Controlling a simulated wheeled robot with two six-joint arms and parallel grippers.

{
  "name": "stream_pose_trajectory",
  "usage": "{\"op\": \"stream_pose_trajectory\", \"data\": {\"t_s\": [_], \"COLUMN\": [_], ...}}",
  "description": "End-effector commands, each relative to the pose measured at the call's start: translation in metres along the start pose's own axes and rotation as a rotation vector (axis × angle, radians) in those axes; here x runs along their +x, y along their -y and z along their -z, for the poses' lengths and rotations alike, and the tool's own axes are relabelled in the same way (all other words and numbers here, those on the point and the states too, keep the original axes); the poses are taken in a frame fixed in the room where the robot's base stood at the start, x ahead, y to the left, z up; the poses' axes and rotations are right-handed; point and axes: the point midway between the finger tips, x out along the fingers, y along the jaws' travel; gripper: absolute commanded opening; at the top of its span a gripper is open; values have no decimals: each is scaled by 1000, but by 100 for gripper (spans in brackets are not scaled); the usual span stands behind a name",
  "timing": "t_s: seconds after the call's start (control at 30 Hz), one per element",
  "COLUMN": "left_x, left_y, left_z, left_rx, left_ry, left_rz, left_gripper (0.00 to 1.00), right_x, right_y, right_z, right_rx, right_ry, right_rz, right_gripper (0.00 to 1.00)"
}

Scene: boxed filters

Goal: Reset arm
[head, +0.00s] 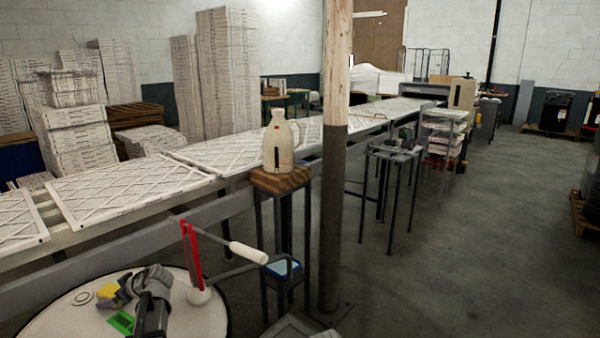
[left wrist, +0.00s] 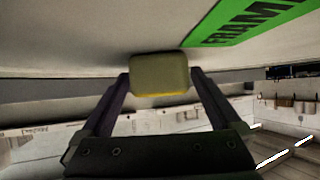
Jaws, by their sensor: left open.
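My left gripper (head: 124,296) is low over the round white table (head: 195,318) at the bottom left of the head view. A small yellow block (head: 106,291) is by its fingertips. In the left wrist view the gripper (left wrist: 160,80) is open, and the yellow block (left wrist: 158,72) shows between the fingertips; I cannot tell whether they touch it. A green label (head: 122,322) lies on the table near the gripper. It also shows large in the left wrist view (left wrist: 245,22). My right gripper is not in view.
A jug (head: 279,143) sits on a wooden-topped stand (head: 280,180). A post (head: 332,200) and a filter-covered conveyor (head: 130,190) lie beyond.

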Motion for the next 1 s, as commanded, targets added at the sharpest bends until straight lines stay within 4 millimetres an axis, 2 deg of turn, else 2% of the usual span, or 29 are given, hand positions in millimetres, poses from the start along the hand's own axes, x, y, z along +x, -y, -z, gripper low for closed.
{"op": "stream_pose_trajectory", "data": {"t_s": [0.03,0.17,0.7,0.87,1.0], "left_x": [8,13,10,-10,-37], "left_y": [0,0,0,1,1], "left_z": [-2,-4,-2,3,4], "left_rx": [-1,-1,-1,1,1], "left_ry": [0,0,0,0,1], "left_rz": [1,0,0,-2,-2], "left_gripper": [98,98,98,98,98], "right_x": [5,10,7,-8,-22], "right_y": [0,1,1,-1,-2], "right_z": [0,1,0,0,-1], "right_rx": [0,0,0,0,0], "right_ry": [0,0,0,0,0], "right_rz": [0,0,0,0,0], "right_gripper": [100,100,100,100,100]}}
